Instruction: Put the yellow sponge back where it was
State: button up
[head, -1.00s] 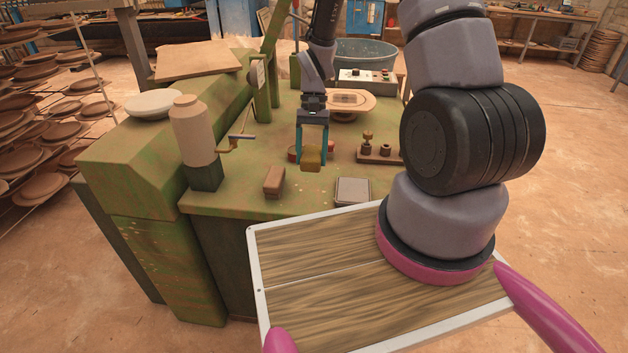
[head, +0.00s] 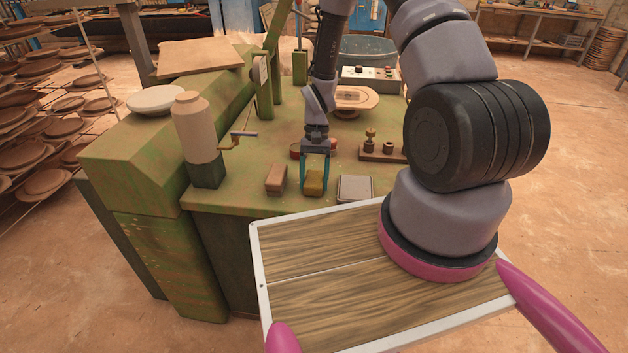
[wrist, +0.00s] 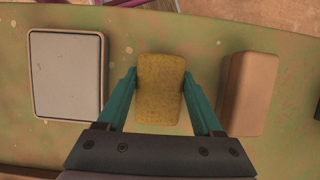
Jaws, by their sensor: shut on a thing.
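The yellow sponge (head: 314,183) is between the fingers of my gripper (head: 314,180), low at the front part of the green table top (head: 240,205). In the wrist view the sponge (wrist: 160,90) is upright in the picture, with a teal finger of my gripper (wrist: 160,100) on each side. My gripper is shut on the sponge. I cannot tell whether the sponge's underside touches the table.
Behind are red round pieces (head: 300,149) and a wooden holder with knobs (head: 380,152).

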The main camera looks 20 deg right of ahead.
jog(key=shift+f, duration=0.1)
jog(key=o, duration=1.2)
jog(key=v, duration=1.2)
notch_tip(320, 180, up, 23)
jog(key=s+d+t, duration=0.2)
jog(key=t, duration=0.3)
jog(key=s+d+r+t, duration=0.2)
jog(key=s+r+t, duration=0.4)
jog(key=s+r, duration=0.8)
jog(key=shift+s+r, duration=0.4)
jog(key=shift+s, duration=0.05)
